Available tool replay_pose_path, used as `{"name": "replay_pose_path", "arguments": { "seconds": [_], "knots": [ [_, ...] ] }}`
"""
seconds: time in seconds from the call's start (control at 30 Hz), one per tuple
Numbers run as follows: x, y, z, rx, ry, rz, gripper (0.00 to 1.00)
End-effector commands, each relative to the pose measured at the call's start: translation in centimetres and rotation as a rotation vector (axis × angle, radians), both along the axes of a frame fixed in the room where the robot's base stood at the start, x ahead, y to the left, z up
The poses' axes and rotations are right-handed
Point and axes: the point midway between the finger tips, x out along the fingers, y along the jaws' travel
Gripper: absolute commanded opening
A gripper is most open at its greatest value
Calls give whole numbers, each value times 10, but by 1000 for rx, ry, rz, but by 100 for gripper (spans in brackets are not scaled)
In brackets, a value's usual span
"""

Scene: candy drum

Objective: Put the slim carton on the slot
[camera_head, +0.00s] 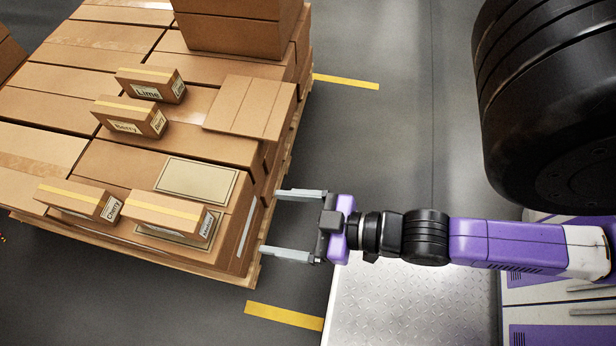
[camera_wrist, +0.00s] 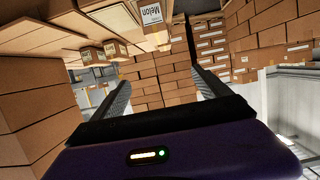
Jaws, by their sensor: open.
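Several slim cartons with yellow tape lie on the pallet stack in the head view: the Lime carton (camera_head: 150,84), the Berry carton (camera_head: 130,116), the Cherry carton (camera_head: 78,198) and a front carton (camera_head: 165,212) whose label is too small to read there. A bare pale slot (camera_head: 197,179) with a dark border lies behind the front carton. A second bordered slot (camera_head: 180,238) shows partly under the front carton. My gripper (camera_head: 270,222) is open and empty, beside the stack's right edge. In the wrist view, a carton labelled Melon (camera_wrist: 150,14) shows above the open fingers (camera_wrist: 163,88).
A flat brown board (camera_head: 250,107) lies on the stack's right side. A larger box (camera_head: 235,28) stands at the back. Grey floor (camera_head: 375,130) is clear between stack and drum.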

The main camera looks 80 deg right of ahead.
Motion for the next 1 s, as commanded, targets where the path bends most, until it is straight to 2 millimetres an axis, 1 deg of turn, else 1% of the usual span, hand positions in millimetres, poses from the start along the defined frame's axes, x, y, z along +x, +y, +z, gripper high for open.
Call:
{"name": "replay_pose_path", "arguments": {
  "seconds": [0.03,0.1,0.2,0.27,0.4,0.63,0.73,0.87,0.97,1.0],
  "knots": [
    [-16,0,11,0,0,-1,87],
    [-30,0,26,1,-10,-1,87],
    [-43,0,43,0,-23,-2,87],
    [-47,0,49,0,-28,-2,87],
    [-51,0,55,0,-33,-2,87],
    [-50,0,55,0,-34,-2,87],
    [-50,0,60,0,-33,-2,87],
    [-50,0,78,0,-33,-2,87],
    [-50,0,100,0,-33,-2,87],
    [-50,0,110,0,-33,-2,87]
  ]
}}
